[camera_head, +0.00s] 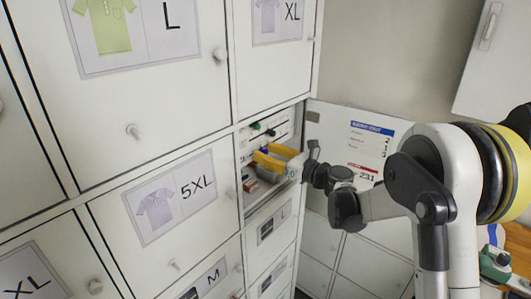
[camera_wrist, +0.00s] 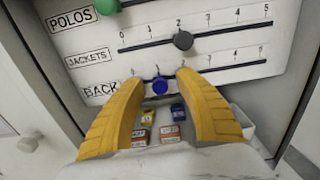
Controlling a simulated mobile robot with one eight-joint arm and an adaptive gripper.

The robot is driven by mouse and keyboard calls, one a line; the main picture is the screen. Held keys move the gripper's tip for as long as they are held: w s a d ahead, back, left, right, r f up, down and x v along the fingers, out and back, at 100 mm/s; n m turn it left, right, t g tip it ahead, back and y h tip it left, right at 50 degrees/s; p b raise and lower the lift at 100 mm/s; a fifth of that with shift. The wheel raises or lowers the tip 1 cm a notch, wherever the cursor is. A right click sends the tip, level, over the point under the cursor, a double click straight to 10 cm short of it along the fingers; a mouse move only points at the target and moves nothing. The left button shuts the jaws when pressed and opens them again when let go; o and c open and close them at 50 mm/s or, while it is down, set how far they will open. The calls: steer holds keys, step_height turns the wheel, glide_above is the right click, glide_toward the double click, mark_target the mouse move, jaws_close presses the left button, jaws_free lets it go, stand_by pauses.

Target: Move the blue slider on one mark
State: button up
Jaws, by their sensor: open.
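In the head view my gripper (camera_head: 274,160) reaches into the open compartment and mostly covers the blue slider.
A dark slider (camera_wrist: 183,40) stands at 2 on the "JACKETS" track just above. A green slider (camera_wrist: 107,6) is on the "POLOS" track. Small coloured boxes (camera_wrist: 170,133) lie below my fingers. The open door (camera_head: 350,140) stands to the right of the compartment, close to my arm.

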jaws_close()
steer(key=w+d, duration=0.2)
steer(key=shift+w+d+b, duration=0.1)
steer(key=shift+w+b, duration=0.3)
jaws_free()
steer(key=shift+d, duration=0.1)
steer(key=v, duration=1.2)
